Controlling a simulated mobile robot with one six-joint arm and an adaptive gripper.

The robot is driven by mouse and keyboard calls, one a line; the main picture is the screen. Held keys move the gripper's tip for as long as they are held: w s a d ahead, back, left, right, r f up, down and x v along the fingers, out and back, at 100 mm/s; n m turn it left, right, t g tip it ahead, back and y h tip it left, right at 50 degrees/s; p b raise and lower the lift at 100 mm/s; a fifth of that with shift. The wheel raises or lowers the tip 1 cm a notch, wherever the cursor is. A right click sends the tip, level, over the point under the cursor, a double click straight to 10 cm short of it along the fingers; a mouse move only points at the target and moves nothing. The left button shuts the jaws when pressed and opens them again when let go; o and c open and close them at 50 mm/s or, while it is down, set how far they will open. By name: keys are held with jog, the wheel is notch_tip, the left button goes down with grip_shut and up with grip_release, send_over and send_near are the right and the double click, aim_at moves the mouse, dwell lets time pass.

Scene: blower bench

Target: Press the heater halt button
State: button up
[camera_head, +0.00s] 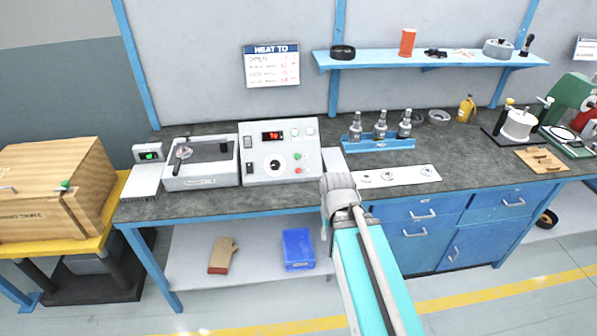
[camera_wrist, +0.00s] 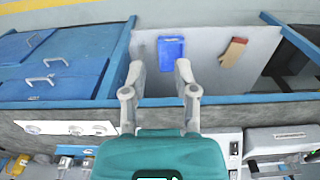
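The heater control box (camera_head: 255,178) stands on the bench, with a red lit display (camera_head: 273,135) and a dark round dial (camera_head: 273,166). A small red button (camera_head: 298,170) is on its lower right face, below a green one (camera_head: 296,157); their labels are too small to read. In the wrist view, my gripper (camera_wrist: 160,68) is open and empty, its two fingers apart over the bench's front edge and lower shelf. In the head view, my wrist covers the fingers, just right of the box and apart from the red button. The box is mostly hidden in the wrist view.
A grey tray-like unit (camera_head: 203,184) and a small scale with green display (camera_head: 147,155) stand left of the box. A blue rack (camera_head: 379,143) with metal nozzles and a white mat (camera_head: 408,176) lie to the right.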

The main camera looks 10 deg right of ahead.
grip_shut()
dwell(1.1)
